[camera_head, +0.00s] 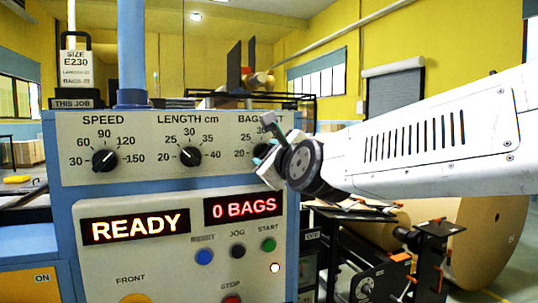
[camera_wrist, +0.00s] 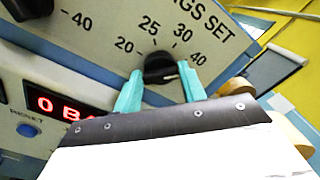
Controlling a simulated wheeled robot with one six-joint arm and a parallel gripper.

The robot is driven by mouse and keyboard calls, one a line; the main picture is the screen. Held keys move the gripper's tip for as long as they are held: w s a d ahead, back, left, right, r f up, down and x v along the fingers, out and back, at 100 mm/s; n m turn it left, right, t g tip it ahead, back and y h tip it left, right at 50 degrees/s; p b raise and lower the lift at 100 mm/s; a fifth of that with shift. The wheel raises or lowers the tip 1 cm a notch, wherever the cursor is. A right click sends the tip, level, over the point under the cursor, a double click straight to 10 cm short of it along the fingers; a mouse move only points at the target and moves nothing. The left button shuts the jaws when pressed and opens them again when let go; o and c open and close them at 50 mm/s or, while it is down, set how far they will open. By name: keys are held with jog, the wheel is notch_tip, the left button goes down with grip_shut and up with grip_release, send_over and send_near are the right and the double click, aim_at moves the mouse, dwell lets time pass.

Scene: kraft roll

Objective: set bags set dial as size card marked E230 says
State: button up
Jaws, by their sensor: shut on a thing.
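The bags set dial (camera_wrist: 160,66) is a black knob on the grey panel, with 20, 25, 30 and 40 printed around it. My gripper (camera_wrist: 160,82) has its teal fingers on either side of this knob and is shut on it. Where the knob's pointer stands I cannot tell for sure. In the head view my gripper (camera_head: 268,154) covers most of this dial. The size card (camera_head: 77,66) marked E230 stands at upper left above a "THIS JOB" plate. Its smaller length and bags lines are too small to read surely.
The speed dial (camera_head: 105,160) and length dial (camera_head: 190,156) sit left of my gripper. Below are a READY display (camera_head: 136,227), a "0 BAGS" display (camera_head: 243,207) and reset (camera_head: 204,257), jog (camera_head: 237,250) and start (camera_head: 268,244) buttons. A large kraft roll (camera_head: 485,235) is at right.

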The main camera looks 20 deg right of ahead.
jog(key=shift+n, duration=0.3)
jog(key=n, duration=1.7)
jog(key=f+n, duration=0.1)
jog(key=n, duration=0.8)
jog(key=shift+d, duration=0.15)
jog(key=shift+n, duration=0.3)
jog(key=o, duration=1)
jog(key=shift+r, duration=0.1)
jog(key=shift+s, duration=3.9)
